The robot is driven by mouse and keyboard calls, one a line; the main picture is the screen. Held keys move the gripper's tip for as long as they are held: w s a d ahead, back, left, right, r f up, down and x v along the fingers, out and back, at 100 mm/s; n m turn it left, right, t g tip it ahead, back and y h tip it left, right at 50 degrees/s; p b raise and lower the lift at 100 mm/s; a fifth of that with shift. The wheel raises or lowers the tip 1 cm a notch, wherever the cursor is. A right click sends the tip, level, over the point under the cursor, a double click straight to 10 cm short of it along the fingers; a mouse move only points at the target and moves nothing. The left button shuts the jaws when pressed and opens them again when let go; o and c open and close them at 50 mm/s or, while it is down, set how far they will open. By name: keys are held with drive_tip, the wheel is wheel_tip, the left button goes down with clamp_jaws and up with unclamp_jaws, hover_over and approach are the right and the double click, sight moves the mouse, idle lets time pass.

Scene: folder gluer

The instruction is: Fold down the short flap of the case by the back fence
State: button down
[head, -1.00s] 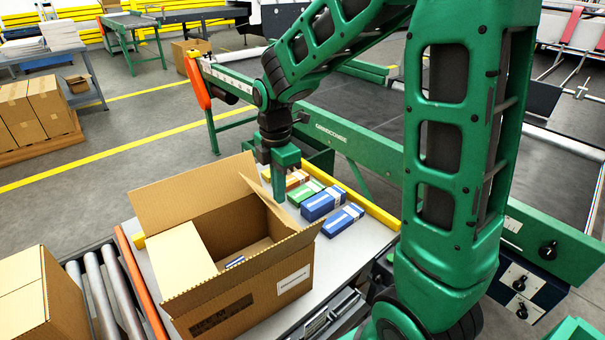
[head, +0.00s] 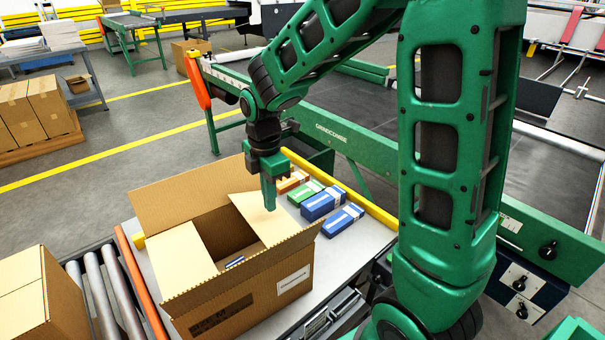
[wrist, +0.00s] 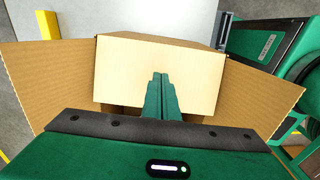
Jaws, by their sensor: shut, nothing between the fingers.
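The open brown case (head: 240,305) stands on a pale table. Its short flap by the back fence (head: 258,222), on the right, lies folded inward over the opening and looks close to level. The other short flap (head: 180,258), on the left, is also folded in. Both long flaps stand up and out. My gripper (head: 269,207) is shut and empty, pointing down at the right short flap; I cannot tell if it touches. In the wrist view the shut fingers (wrist: 162,80) overlap the middle of a pale flap (wrist: 120,75). Most of the case's inside is hidden.
The yellow back fence (head: 375,212) runs behind several small cartons (head: 322,204) to the right of the case. Rollers (head: 95,290) and another carton (head: 25,295) are at left. A long green machine (head: 345,140) stands behind.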

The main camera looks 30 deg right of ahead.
sight(260, 218)
drive_tip(key=shift+s+a+f, duration=0.1)
drive_tip(key=shift+a+f, duration=0.6)
drive_tip(key=shift+a, duration=0.25)
drive_tip(key=shift+a+f, duration=0.6)
drive_tip(key=shift+f, duration=0.3)
wheel_tip(260, 218, up, 9)
drive_tip(key=shift+s+d, duration=0.1)
idle(0.6)
